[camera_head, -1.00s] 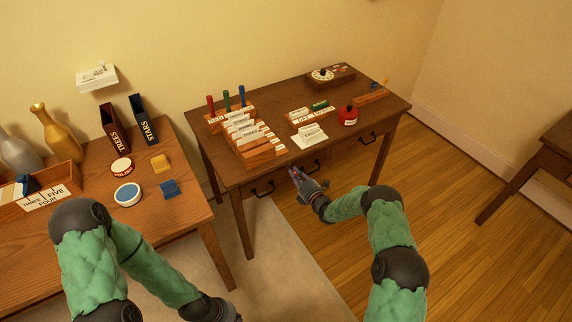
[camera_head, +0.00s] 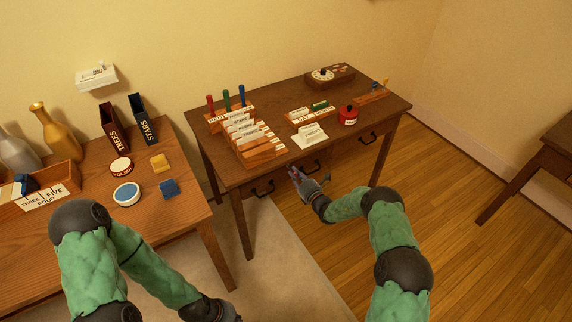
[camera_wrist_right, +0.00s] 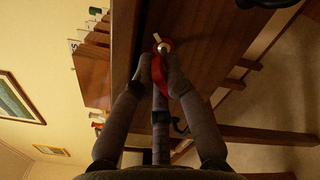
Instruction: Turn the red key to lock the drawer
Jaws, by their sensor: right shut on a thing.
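The red key (camera_wrist_right: 158,72) shows in the right wrist view, its red part between the fingertips of my right gripper (camera_wrist_right: 164,78). Its far end meets a small pale, metallic fitting (camera_wrist_right: 163,45) on the dark wooden front; the fingers partly hide the key, so how deep it sits cannot be told. The key is too small to make out there. My left arm ends at the bottom edge, its fingers out of frame.
The desk bears a card rack (camera_head: 262,152), a red pot (camera_head: 348,116) and a dial box (camera_head: 330,76). Black drawer handles (camera_head: 311,166) stick out near my right gripper. A lighter table (camera_head: 90,235) stands at left.

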